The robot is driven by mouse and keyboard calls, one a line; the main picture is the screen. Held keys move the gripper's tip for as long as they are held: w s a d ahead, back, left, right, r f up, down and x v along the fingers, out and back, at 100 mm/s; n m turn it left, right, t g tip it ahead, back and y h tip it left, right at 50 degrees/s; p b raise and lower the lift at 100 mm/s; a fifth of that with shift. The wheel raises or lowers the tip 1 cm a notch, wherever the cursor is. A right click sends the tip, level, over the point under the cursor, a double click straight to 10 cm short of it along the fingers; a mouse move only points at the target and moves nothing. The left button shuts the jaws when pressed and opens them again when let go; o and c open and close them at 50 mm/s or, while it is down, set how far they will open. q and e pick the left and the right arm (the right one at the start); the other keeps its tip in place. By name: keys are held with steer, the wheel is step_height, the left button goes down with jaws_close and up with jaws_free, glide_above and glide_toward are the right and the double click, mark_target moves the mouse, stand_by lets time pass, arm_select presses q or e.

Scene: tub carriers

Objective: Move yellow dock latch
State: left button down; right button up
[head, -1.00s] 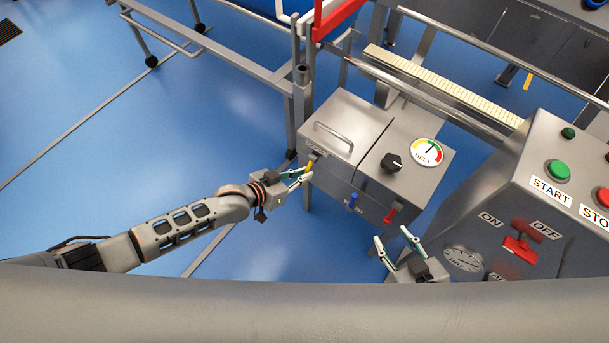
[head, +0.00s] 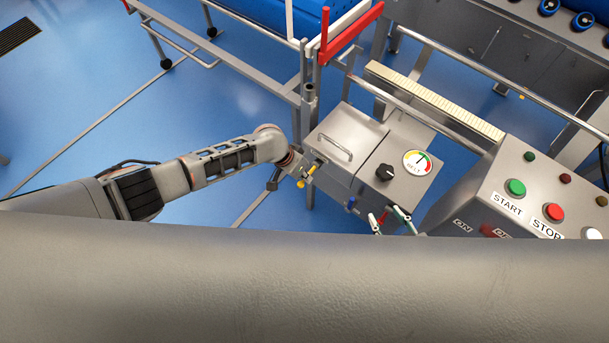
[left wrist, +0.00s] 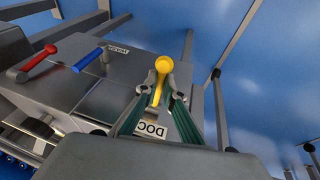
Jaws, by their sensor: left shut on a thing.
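The yellow dock latch (head: 311,168) sticks out of the left front of the steel box (head: 345,140). My left gripper (head: 305,179) is at the latch. In the left wrist view the latch's round yellow knob (left wrist: 161,64) stands between my two green-padded fingers (left wrist: 158,92), which are shut on it. The label by it shows as "DOC" and is partly hidden. My right gripper (head: 389,221) is open in front of the box; its lower part is cut off by my body.
A blue handle (left wrist: 89,59) and a red handle (left wrist: 40,57) stick out of the same box. A black knob and a dial sit on its top. A control panel (head: 530,195) with START and STOP buttons stands at the right.

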arm_select(q)
steer(key=shift+s+r+g+y, duration=0.1)
steer(key=shift+g+y, duration=0.2)
steer(key=shift+g, duration=0.1)
steer(key=c, duration=2.4)
jaws_free()
steer(key=shift+r, duration=0.1)
steer(key=shift+a+r, duration=0.15)
steer(key=shift+r, duration=0.3)
steer(key=v, duration=1.1)
